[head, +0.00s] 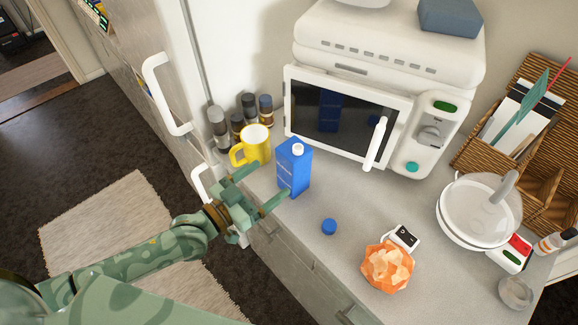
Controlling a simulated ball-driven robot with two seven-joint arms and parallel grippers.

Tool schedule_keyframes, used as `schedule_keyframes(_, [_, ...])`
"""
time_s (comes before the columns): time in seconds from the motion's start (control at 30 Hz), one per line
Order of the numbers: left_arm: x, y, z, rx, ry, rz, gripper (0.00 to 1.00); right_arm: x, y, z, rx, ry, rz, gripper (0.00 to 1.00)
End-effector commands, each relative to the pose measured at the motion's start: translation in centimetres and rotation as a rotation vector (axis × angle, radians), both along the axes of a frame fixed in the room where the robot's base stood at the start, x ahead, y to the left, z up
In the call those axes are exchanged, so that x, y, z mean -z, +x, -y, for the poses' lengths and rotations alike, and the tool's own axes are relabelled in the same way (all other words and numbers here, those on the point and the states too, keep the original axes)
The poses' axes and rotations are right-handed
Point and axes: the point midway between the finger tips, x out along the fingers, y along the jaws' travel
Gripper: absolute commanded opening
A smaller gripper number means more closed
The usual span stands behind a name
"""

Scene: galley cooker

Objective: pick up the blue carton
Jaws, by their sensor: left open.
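The blue carton (296,163) stands upright on the grey counter in front of the microwave, with a white spout on its top. My left gripper (271,188) reaches in from the left and is open. One finger is at the carton's upper left side, the other crosses in front of its lower part. I cannot tell whether either finger touches it. A small blue cap (329,227) lies on the counter to the right of the carton. My right gripper is not in view.
A yellow mug (254,146) stands close behind the carton at left, with spice jars (249,106) behind it. The white microwave (345,112) is behind. An orange faceted object (387,268) and stacked white bowls (478,212) are to the right. The counter's front edge runs below.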

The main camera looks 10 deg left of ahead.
Motion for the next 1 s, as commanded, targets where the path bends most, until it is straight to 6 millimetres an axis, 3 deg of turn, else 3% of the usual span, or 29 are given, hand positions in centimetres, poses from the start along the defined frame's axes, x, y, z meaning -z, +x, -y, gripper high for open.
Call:
schedule_keyframes(0.17, [0.1, 2.8, 1.8, 0.000, 0.000, 0.001, 0.82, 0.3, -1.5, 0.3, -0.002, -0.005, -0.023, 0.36])
schedule_keyframes(0.37, [0.1, 4.1, 2.8, 0.000, -0.001, 0.000, 0.82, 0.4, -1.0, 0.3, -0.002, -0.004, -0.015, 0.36])
schedule_keyframes(0.6, [0.2, 7.1, 5.0, 0.000, 0.001, 0.000, 0.82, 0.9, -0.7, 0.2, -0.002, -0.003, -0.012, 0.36])
schedule_keyframes(0.9, [0.2, 7.6, 5.4, 0.000, 0.002, -0.001, 0.82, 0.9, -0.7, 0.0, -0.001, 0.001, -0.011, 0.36])
schedule_keyframes(1.0, [0.2, 7.6, 5.4, 0.000, 0.002, -0.001, 0.54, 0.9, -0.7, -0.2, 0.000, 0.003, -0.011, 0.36])
